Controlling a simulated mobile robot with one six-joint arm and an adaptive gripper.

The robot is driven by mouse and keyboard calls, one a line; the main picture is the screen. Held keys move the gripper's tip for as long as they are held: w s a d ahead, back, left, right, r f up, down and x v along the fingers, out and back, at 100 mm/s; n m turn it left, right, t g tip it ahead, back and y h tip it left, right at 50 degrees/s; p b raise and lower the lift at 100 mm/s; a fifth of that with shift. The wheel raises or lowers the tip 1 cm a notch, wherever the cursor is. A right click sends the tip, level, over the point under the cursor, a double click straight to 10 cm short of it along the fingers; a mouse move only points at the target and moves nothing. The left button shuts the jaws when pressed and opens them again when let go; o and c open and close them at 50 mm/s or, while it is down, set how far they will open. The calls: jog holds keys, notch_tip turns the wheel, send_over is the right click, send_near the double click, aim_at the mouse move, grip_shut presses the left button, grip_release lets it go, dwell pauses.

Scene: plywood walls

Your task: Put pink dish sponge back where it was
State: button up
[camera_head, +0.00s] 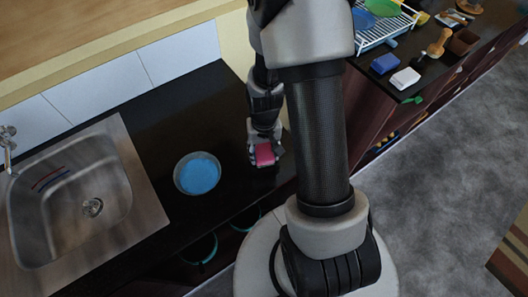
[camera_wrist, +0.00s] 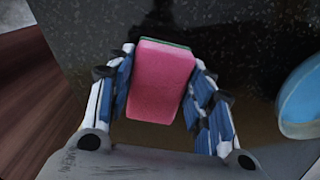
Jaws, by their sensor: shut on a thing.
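The pink dish sponge (camera_head: 265,154) is between the fingers of my gripper (camera_head: 263,160), over the black counter (camera_head: 150,125) to the right of a blue bowl. In the wrist view the pink sponge (camera_wrist: 160,82) has a thin green layer at its far edge. My gripper (camera_wrist: 158,100) is shut on it, with a finger along each side. I cannot tell whether the sponge touches the counter.
A bowl with a blue inside (camera_head: 198,174) stands left of my gripper. A steel sink (camera_head: 70,210) is further left. On the right counter are a blue sponge (camera_head: 384,63), a white sponge (camera_head: 405,78), a dish rack (camera_head: 378,30) and brushes. Counter behind the bowl is clear.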

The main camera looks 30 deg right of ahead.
jog(key=o, duration=1)
jog(key=shift+r, duration=0.1)
notch_tip(320, 180, up, 12)
jog(key=p, duration=0.3)
notch_tip(320, 180, up, 13)
jog(key=n+t, duration=0.2)
send_over(264, 152)
jog(key=s+a, duration=0.3)
jog(key=a, duration=0.2)
jog(key=s+a+r+t, duration=0.1)
jog(key=s+r, duration=0.1)
jog(key=s, duration=0.1)
jog(key=s+a+r+n, duration=0.1)
jog(key=s+a+r, duration=0.1)
jog(key=s+r, duration=0.1)
jog(key=s+a+r+n+t, duration=0.1)
jog(key=s+a+r, duration=0.1)
jog(key=s, duration=0.1)
jog(key=shift+s+a+r+t, duration=0.1)
jog(key=shift+s+r+t, duration=0.05)
jog(key=shift+r+t, duration=0.2)
